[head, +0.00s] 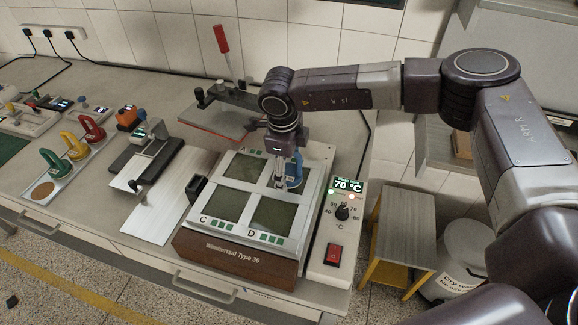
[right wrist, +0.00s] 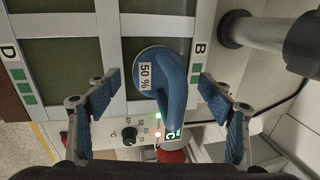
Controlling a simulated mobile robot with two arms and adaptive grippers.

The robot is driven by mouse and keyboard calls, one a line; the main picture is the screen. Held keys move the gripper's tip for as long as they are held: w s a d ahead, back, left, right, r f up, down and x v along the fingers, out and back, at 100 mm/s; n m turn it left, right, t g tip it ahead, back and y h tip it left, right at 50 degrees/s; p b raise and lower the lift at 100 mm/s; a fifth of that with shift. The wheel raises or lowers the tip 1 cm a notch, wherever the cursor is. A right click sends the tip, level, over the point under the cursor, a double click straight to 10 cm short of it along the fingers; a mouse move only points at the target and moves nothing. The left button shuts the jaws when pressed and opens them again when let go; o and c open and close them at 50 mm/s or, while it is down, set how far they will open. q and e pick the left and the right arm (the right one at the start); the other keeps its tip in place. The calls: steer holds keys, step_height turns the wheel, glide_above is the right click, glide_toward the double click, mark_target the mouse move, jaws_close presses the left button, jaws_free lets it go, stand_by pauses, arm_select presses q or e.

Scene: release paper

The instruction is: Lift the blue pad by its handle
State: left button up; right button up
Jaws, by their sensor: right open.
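The blue pad (right wrist: 150,72) has a white "50 %" label and a curved blue handle (right wrist: 173,90). It sits at the B part of the heated plate (right wrist: 113,70), and it shows partly behind my gripper in the head view (head: 297,172). My right gripper (head: 285,180) points down at it from above. In the right wrist view its two blue-padded fingers (right wrist: 156,88) are spread apart, one on each side of the handle, with a gap on both sides. Nothing is held. My left gripper is not in view.
A control box (head: 338,235) reading 70 °C stands right of the plate, with a knob and a red switch. Green, yellow and red pads (head: 92,128) stand at the left. A stool (head: 405,225) is at the right.

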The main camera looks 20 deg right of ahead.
steer(key=shift+f, duration=0.6)
steer(key=c, duration=2)
steer(key=shift+w+r, duration=0.1)
steer(key=shift+w, duration=0.05)
jaws_close()
